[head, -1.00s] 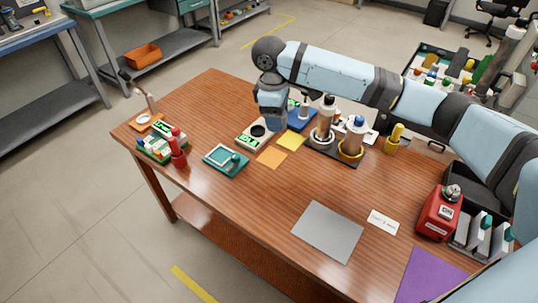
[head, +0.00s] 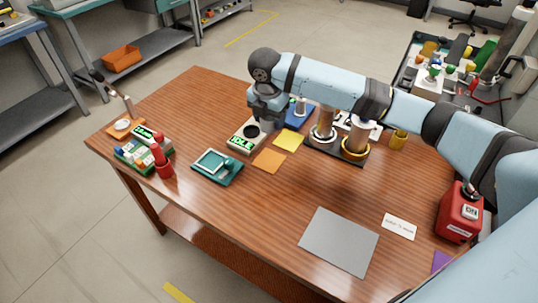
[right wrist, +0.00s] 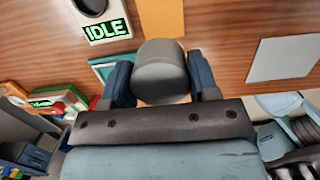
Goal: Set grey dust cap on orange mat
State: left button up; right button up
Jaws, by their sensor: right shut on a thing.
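My right gripper (right wrist: 160,85) is shut on the grey dust cap (right wrist: 160,72), a smooth grey cylinder between its two blue fingers in the right wrist view. In the head view my right gripper (head: 268,118) is over the table just behind the device with the IDLE display, and the cap cannot be made out there. The orange mat (head: 270,160) lies flat and bare in front of the gripper, beside a yellow mat (head: 289,140). Part of the orange mat (right wrist: 160,17) also shows beyond the cap in the right wrist view. My left gripper is not in view.
The IDLE device (head: 240,142) stands left of the yellow mat. A teal tray (head: 217,167) is left of the orange mat. A black stand (head: 340,155) with bottles is to the right. A grey mat (head: 338,241) lies at the front right. The table's front middle is clear.

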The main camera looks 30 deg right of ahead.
jog(key=b, duration=0.1)
send_over(270, 159)
jog(key=f, duration=0.7)
jog(key=shift+s+a+f, duration=0.15)
jog(key=shift+a, duration=0.05)
notch_tip(270, 159, down, 6)
jog(key=shift+b, duration=0.6)
jog(key=o, duration=0.9)
jog(key=shift+f, duration=0.2)
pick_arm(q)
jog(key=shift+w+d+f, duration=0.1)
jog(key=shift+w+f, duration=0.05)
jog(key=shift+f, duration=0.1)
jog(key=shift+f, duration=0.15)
pick_arm(e)
jog(key=shift+r, duration=0.1)
jog(key=r, duration=0.3)
jog(key=r+p, duration=0.1)
jog(key=r, duration=0.3)
jog(key=a+r+p, duration=0.1)
jog(key=r, duration=0.3)
jog(key=shift+s+a+r, duration=0.1)
jog(key=shift+s+r, duration=0.1)
jog(key=shift+s, duration=0.1)
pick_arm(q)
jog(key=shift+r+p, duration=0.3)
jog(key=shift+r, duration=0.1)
pick_arm(e)
jog(key=shift+r, duration=0.35)
